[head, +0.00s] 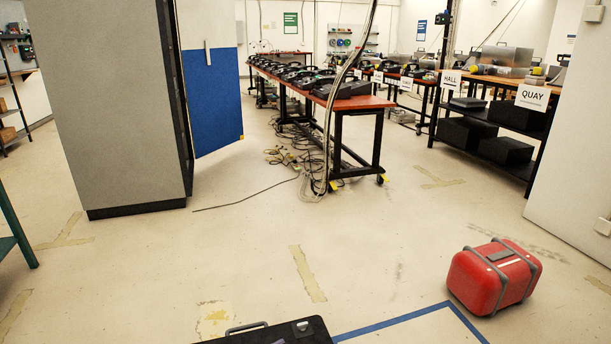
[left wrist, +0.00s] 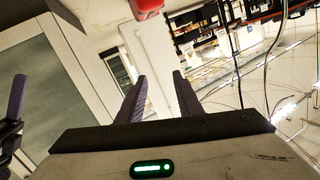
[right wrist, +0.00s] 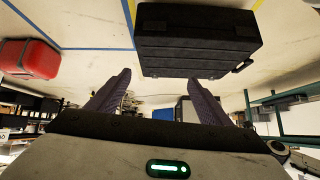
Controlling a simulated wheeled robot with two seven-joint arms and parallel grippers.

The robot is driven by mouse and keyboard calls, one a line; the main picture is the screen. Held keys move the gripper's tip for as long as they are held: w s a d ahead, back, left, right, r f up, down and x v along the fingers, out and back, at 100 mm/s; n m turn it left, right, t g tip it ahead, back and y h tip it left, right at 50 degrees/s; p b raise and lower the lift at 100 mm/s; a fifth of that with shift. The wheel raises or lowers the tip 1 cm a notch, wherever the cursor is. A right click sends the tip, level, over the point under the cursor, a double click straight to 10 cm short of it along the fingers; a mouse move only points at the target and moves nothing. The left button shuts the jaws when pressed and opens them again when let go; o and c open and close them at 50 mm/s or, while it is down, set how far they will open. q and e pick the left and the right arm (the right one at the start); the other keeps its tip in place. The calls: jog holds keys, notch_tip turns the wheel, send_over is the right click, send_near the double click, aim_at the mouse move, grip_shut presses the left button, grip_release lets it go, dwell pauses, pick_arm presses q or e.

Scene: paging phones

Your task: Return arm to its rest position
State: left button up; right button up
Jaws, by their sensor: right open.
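My left gripper (left wrist: 158,98) shows in the left wrist view with its two dark fingers apart and nothing between them. My right gripper (right wrist: 160,95) shows in the right wrist view, open and empty, with its fingers spread. Neither gripper nor arm shows in the head view. The long table (head: 350,103) with several dark desk phones (head: 300,76) stands in the background of the head view, far from both grippers.
A red case (head: 493,277) stands on the floor at right, by blue floor tape (head: 400,319). A black case (head: 285,333) lies at the bottom edge; it also shows in the right wrist view (right wrist: 195,40). A tall grey cabinet (head: 115,100) stands left. The middle floor is mostly clear.

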pick_arm(q)
jog(key=s+a+f+n+y+p, duration=0.1)
jog(key=s+a+f+n+y, duration=0.1)
jog(key=s, duration=0.5)
jog(key=s+a+f+n+y+p, duration=0.1)
jog(key=s+a+n+y, duration=0.3)
jog(key=s, duration=0.4)
jog(key=s+a+f+n+g+y+p, duration=0.1)
jog(key=s+a+f+n+y+p, duration=0.1)
jog(key=s, duration=0.6)
jog(key=a+n+y+p, duration=0.1)
jog(key=n+y, duration=0.1)
jog(key=n, duration=0.1)
jog(key=shift+s+a+f, duration=0.15)
jog(key=shift+a+f, duration=0.05)
jog(key=shift+f, duration=0.1)
